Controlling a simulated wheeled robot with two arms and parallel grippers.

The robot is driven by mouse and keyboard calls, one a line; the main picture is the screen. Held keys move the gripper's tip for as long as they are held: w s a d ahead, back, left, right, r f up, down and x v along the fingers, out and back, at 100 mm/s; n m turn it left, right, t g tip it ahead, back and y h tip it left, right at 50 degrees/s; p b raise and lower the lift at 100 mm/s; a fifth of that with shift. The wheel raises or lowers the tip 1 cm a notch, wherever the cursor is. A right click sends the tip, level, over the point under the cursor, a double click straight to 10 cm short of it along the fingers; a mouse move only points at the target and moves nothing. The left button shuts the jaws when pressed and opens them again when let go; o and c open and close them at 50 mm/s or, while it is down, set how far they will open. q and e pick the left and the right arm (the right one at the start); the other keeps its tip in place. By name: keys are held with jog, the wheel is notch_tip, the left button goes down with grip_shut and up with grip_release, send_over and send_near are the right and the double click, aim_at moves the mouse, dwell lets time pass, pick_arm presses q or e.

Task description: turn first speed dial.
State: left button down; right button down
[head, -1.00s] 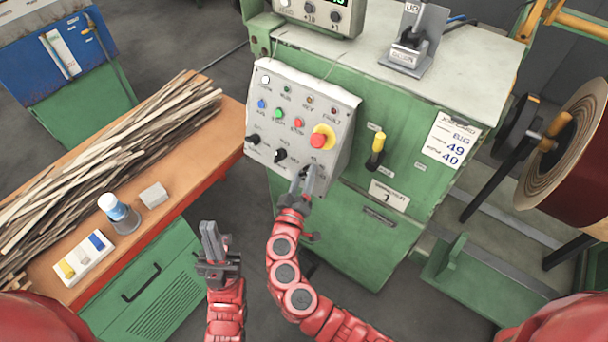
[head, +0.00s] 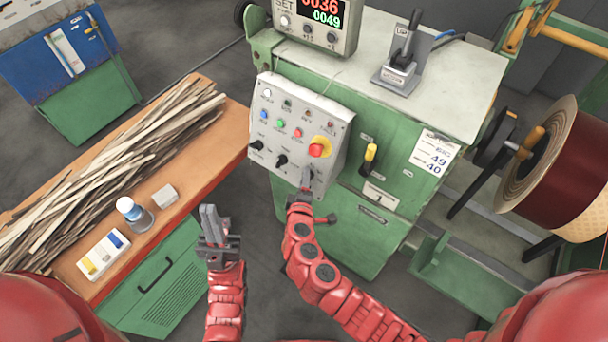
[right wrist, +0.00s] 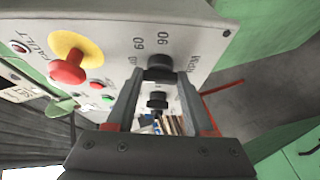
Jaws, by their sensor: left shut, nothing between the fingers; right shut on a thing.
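The grey control panel (head: 287,118) on the green machine carries several buttons and a row of black dials low down. The left dial (head: 257,145) and middle dial (head: 281,160) are in plain view. My right gripper (head: 306,179) is at the lower right of the panel and hides the rightmost dial in the head view. In the right wrist view its fingers (right wrist: 158,78) are on either side of that black dial (right wrist: 160,66), shut on it. Another dial (right wrist: 157,101) shows beyond it. My left gripper (head: 211,222) is shut and empty, pointing up, left of the machine.
A red emergency button (head: 316,150) on yellow sits just above the right gripper. A yellow-handled lever (head: 370,157) is to its right. An orange-topped bench (head: 190,182) with wooden strips stands left. A wire spool (head: 545,165) is at right.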

jog(key=shift+f, duration=0.1)
dwell(0.3)
jog(key=shift+c, duration=1.4)
grip_release()
jog(key=b+v, duration=0.5)
jog(key=v, duration=1.2)
jog(key=shift+s+r+b, duration=0.2)
jog(key=shift+r+b, duration=0.2)
